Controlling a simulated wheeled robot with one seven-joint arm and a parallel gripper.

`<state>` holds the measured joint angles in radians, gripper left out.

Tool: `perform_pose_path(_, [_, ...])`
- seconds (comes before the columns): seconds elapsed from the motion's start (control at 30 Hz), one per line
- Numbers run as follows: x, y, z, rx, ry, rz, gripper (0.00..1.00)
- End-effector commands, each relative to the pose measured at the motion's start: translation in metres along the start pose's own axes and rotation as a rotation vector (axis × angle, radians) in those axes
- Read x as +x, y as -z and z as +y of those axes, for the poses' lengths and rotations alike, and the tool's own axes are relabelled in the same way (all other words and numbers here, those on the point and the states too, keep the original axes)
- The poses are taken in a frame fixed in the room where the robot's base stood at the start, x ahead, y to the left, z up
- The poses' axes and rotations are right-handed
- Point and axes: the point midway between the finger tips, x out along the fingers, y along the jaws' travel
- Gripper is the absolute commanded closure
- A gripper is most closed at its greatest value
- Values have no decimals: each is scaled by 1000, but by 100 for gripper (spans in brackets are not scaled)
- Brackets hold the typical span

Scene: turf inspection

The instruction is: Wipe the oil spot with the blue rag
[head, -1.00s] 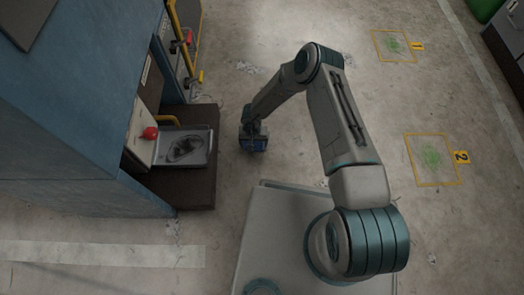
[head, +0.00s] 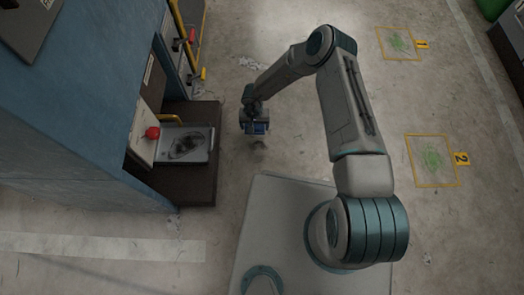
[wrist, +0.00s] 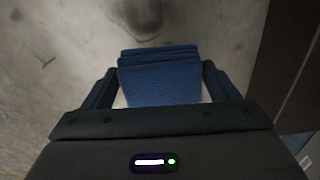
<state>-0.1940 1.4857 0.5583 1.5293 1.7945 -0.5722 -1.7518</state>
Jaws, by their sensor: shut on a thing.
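My gripper (head: 254,121) is shut on the folded blue rag (head: 258,128), low near the concrete floor beside the dark platform. In the wrist view the rag (wrist: 160,82) sits between the two dark fingers of the gripper (wrist: 160,73). A dark smudge, which looks like the oil spot (head: 260,143), lies on the floor just below the gripper in the head view. It also shows as a dark patch (wrist: 142,18) at the top of the wrist view, beyond the rag. Whether the rag touches the floor cannot be told.
Left of the gripper stands a blue cabinet (head: 90,95) with a dark platform (head: 205,175) at its foot. A metal tray (head: 206,134) with a dark smear lies there, near a red button (head: 152,133). Yellow-framed green marks (head: 432,161) lie on open floor at right.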

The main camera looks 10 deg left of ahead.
Motion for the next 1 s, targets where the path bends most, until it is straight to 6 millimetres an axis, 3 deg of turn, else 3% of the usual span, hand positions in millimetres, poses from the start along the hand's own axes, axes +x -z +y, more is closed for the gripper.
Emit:
perform_pose_path(0.1, [-15,1,1,2,0,0,37])
perform_pose_path(0.3, [-26,1,2,3,0,0,37])
perform_pose_path(0.77, [-28,2,3,5,0,1,37])
perform_pose_path(0.87, [-38,11,10,18,2,5,37])
perform_pose_path(1.0, [-75,38,40,59,7,12,37])
